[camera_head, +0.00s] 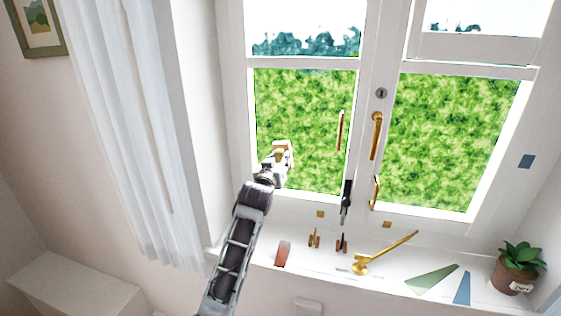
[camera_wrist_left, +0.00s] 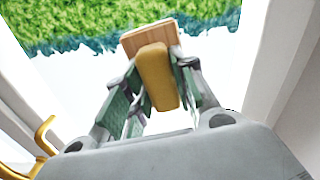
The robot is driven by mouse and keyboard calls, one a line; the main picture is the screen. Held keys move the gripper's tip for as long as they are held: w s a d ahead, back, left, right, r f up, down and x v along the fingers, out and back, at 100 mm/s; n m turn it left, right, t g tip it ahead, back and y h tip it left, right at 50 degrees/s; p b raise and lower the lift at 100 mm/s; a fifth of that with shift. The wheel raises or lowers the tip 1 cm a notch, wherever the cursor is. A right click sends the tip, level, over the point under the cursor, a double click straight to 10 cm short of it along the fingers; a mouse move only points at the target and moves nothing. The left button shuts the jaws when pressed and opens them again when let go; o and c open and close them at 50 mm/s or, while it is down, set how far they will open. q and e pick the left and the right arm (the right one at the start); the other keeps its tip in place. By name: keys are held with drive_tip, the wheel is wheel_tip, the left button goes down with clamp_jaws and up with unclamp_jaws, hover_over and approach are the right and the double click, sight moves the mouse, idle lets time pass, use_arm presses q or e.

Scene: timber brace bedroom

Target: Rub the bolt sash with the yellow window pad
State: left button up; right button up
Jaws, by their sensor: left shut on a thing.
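The window pad (camera_head: 283,147), a yellow block with a light wooden piece at its far end, is in my left gripper (camera_head: 279,160). The wrist view shows the yellow pad (camera_wrist_left: 157,77) between the fingers of my left gripper (camera_wrist_left: 155,95), which are shut on it. The gripper is in front of the lower left of the left window sash (camera_head: 305,110), which has a dark bolt-like fitting (camera_head: 346,200) at its lower right. I take this to be the bolt sash. I cannot tell whether the pad touches the glass. My right gripper is out of view.
The right sash (camera_head: 450,140) has brass handles (camera_head: 376,135) and a keyhole plate. On the sill are a brass stay (camera_head: 385,255), small brass and dark fittings, coloured flat pieces and a potted plant (camera_head: 517,266). A white curtain (camera_head: 125,120) hangs at left.

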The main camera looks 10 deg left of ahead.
use_arm(q)
drive_tip(key=shift+a, duration=1.95)
drive_tip(key=shift+s, duration=0.1)
drive_tip(key=shift+s, duration=2.95)
drive_tip(key=shift+s+a, duration=0.1)
drive_tip(key=shift+s, duration=1.4)
